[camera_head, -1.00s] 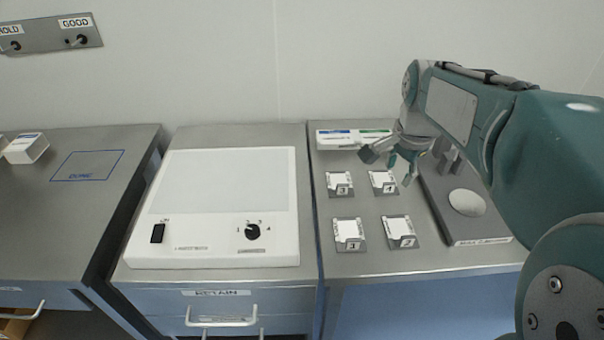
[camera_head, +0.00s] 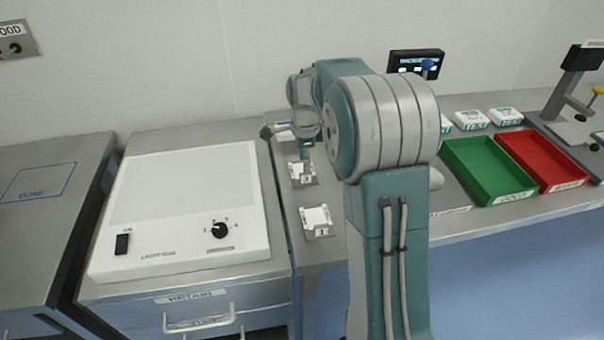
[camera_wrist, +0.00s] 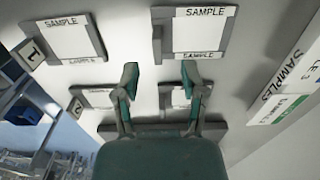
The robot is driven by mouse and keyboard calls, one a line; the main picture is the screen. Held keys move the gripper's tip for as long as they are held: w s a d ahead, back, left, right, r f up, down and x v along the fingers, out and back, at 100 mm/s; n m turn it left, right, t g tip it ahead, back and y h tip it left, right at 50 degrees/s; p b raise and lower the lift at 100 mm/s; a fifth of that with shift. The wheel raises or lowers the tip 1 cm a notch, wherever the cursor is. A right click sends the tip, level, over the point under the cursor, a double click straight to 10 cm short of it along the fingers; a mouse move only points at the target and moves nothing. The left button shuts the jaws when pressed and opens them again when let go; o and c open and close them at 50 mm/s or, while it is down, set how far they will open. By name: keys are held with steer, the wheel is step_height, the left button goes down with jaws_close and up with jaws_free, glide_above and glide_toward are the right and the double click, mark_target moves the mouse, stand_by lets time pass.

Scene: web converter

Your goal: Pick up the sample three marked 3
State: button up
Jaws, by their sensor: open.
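The sample three (camera_head: 303,172), a white card in a small grey holder with a 3 label, lies at the back left of the sample group on the right bench. In the wrist view, it is the upper middle card (camera_wrist: 198,35), by its place; its number is not readable there. My gripper (camera_head: 305,150) is open and empty, just behind and above sample three in the head view. In the wrist view my gripper (camera_wrist: 160,74) points between the rows, its fingertips below that card. My arm hides part of the bench.
Sample one (camera_head: 316,218) lies in front of sample three. Sample two (camera_wrist: 95,97) and a partly covered card (camera_wrist: 178,97) show in the wrist view. A light box (camera_head: 185,210), green tray (camera_head: 489,200) and red tray (camera_head: 578,185) flank the area.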

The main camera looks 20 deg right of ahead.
mark_target(305, 175)
step_height(305, 175, down, 5)
steer(key=shift+s+d+f, duration=0.1)
steer(key=shift+f, duration=0.05)
steer(key=shift+c, duration=0.3)
jaws_close()
